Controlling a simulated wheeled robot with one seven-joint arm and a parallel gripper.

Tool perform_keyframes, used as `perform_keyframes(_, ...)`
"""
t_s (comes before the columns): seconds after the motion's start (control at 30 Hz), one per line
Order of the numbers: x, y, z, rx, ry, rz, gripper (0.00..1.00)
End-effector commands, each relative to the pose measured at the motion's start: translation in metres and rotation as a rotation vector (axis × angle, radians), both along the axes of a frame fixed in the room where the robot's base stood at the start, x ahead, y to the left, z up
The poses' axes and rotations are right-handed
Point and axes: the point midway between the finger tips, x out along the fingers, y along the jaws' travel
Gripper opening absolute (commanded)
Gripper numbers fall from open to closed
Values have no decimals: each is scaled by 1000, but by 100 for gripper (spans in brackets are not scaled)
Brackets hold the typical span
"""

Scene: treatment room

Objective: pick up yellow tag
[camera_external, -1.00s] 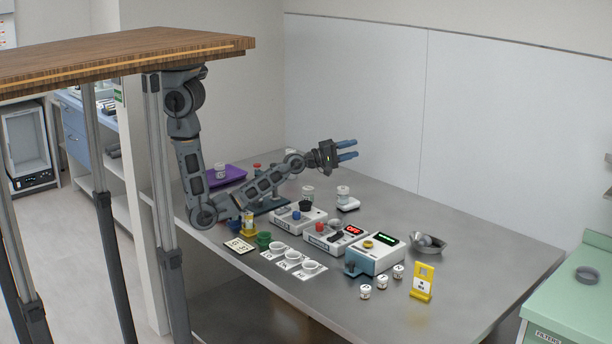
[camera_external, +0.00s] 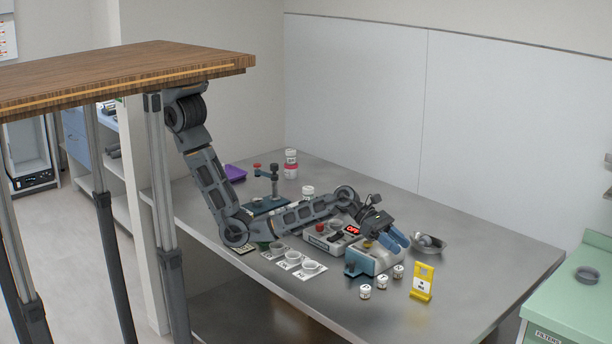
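The yellow tag (camera_external: 422,282) stands upright at the right front of the steel table, with a white label carrying dark marks on its face. The gripper is apart from the tag. The two fingers look spread, with nothing seen between them. My arm and gripper hide part of the devices beneath.
Small white jars (camera_external: 381,281) stand just left of the tag. A metal bowl (camera_external: 429,244) with something in it is behind the tag. The table's right front is clear.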

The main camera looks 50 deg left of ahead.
Motion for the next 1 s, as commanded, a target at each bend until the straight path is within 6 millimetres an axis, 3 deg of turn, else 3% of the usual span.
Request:
perform_keyframes(0.3,5,-45,-18,-1,-2,2,38)
perform_keyframes(0.57,6,-59,-24,-2,-4,3,38)
perform_keyframes(0.8,6,-88,-35,-2,-4,3,38)
perform_keyframes(1.0,8,-100,-40,-1,-5,3,38)
